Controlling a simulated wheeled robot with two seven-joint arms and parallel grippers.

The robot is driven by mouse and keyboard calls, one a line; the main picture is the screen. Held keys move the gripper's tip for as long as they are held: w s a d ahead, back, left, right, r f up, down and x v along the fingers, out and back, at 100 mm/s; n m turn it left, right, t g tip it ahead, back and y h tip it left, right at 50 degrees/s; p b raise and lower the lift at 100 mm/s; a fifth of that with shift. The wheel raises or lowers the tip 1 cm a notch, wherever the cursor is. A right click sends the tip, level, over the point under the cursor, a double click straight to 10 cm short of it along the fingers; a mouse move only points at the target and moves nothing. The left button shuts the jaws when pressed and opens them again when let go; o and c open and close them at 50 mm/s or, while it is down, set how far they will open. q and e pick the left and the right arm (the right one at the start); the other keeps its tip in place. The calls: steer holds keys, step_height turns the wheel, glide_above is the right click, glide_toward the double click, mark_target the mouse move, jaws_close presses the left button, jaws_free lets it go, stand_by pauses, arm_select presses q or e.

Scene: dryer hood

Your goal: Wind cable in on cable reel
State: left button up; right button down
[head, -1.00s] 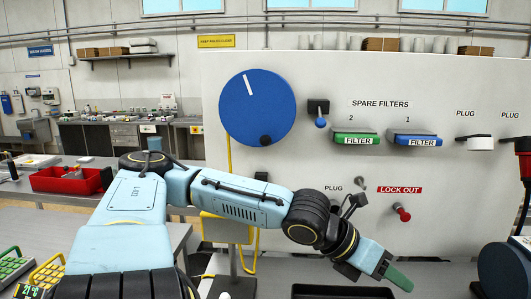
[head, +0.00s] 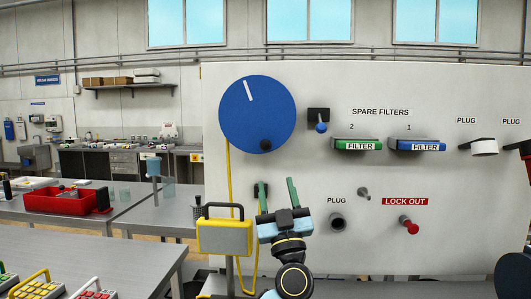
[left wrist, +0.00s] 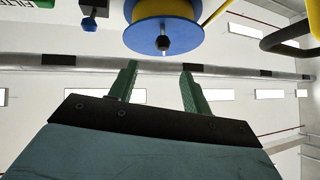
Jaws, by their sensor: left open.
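The cable reel (head: 250,118) is a large blue disc on the pale panel, with a white stripe near its top and a black knob (head: 265,145) near its lower rim. A yellow cable (head: 229,185) hangs from its left side. In the left wrist view the blue reel (left wrist: 140,36) shows a yellow drum (left wrist: 160,9) behind it and the knob (left wrist: 163,43) facing out. My left gripper (head: 278,189) points upward below the reel, its green fingers apart and empty. It also shows in the wrist view (left wrist: 158,75), apart from the knob. My right gripper is out of view.
Filters (head: 357,145), a plug socket (head: 337,222) and a red lock-out knob (head: 410,226) are on the panel to the right. A table with a red tray (head: 60,201) is at left.

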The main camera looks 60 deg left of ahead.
mark_target(267, 150)
arm_select(q)
steer(key=p+x, duration=0.1)
steer(key=x, duration=1.2)
steer(key=shift+s+a+f, duration=0.1)
steer(key=shift+a, duration=0.2)
jaws_close()
